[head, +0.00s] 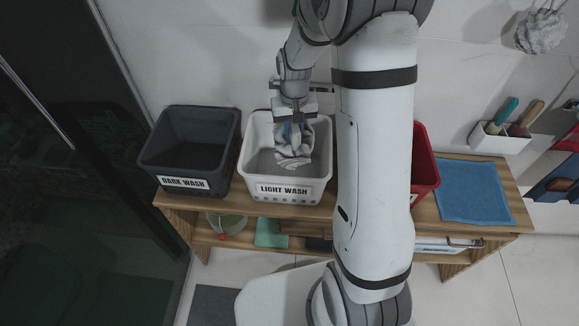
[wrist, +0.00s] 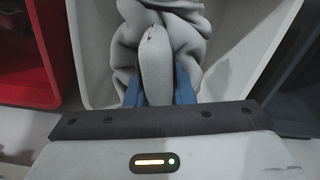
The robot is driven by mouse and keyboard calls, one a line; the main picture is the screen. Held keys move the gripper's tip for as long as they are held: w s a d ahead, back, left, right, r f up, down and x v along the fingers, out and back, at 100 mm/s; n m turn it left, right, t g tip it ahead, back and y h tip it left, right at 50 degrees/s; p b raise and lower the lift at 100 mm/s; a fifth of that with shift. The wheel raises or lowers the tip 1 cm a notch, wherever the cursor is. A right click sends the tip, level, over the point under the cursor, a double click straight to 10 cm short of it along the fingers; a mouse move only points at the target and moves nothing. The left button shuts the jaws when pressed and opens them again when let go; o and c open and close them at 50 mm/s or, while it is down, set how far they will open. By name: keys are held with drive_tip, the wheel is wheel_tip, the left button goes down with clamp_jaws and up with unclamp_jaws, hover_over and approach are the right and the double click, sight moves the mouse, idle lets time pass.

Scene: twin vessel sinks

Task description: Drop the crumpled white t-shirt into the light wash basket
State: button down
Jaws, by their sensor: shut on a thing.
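The crumpled white t-shirt (head: 294,150) hangs from my gripper (head: 292,126), over the opening of the light wash basket. The light wash basket (head: 285,190) is white, labelled LIGHT WASH, and stands on the wooden bench. In the wrist view the t-shirt (wrist: 160,50) is bunched between the blue fingers of my gripper (wrist: 158,90), which is shut on it. The pale basket wall (wrist: 262,40) shows around the cloth. I cannot tell whether the lower folds touch the basket floor.
A dark wash basket (head: 185,150) stands left of the light one. A red basket (head: 425,160) to the right is partly hidden by my arm. A blue cloth (head: 472,192) lies on the bench (head: 518,215). A white holder (head: 498,140) is on the wall.

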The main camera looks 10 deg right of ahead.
drive_tip(key=c, duration=1.2)
unclamp_jaws()
drive_tip(key=shift+o, duration=0.2)
wheel_tip(320, 180, up, 8)
drive_tip(key=shift+f, duration=0.25)
drive_tip(key=shift+r, duration=0.15)
drive_tip(key=shift+s+r, duration=0.15)
drive_tip(key=s+r+t, duration=0.1)
drive_tip(key=s+r, duration=0.2)
drive_tip(key=s, duration=0.7)
drive_tip(key=s+r+t, duration=0.1)
drive_tip(key=s+r, duration=0.3)
drive_tip(key=s, duration=0.6)
drive_tip(key=shift+s+r+n+t, duration=0.2)
drive_tip(key=shift+s+n+t, duration=0.1)
drive_tip(key=shift+s, duration=0.1)
